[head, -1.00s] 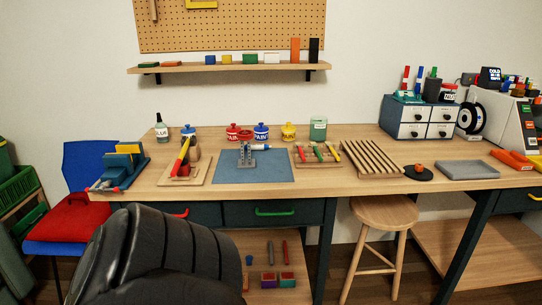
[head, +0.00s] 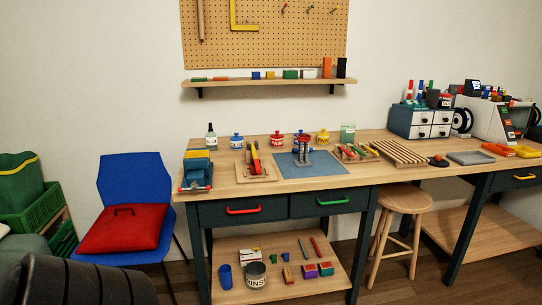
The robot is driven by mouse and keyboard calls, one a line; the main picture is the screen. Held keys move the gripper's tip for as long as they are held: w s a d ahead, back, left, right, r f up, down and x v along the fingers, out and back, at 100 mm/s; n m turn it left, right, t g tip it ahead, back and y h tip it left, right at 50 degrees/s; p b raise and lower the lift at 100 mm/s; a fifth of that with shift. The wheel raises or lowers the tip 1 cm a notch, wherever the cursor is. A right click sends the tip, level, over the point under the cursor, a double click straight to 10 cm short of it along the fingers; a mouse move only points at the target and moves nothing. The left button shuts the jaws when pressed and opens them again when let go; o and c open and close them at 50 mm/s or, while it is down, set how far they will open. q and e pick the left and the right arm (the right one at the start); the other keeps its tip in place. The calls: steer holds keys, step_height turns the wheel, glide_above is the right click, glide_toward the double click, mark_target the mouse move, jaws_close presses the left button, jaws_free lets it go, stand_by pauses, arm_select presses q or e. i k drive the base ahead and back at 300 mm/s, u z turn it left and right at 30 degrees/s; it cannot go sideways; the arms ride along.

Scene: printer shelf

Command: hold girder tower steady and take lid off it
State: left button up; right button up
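The girder tower (head: 304,148) is a small grey upright on the blue-grey mat (head: 328,171) on the workbench. Something blue shows at its top, but at this distance I cannot tell whether it is the lid. Paint pots stand behind it: a blue one (head: 236,141), a red one (head: 278,139) and a yellow one (head: 323,137). Neither of my grippers is in view. A dark part of my own body fills the lower left corner.
The workbench (head: 230,189) has a red-handled drawer (head: 243,209) and a green-handled drawer (head: 331,200). A blue chair (head: 128,177) with a red cushion (head: 123,229) stands left. A round stool (head: 402,198) stands right. A slatted rack (head: 404,152) lies right of the mat.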

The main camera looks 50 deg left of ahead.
mark_target(300, 161)
steer(key=u, duration=1.45)
steer(key=i, duration=0.25)
steer(key=u, duration=0.05)
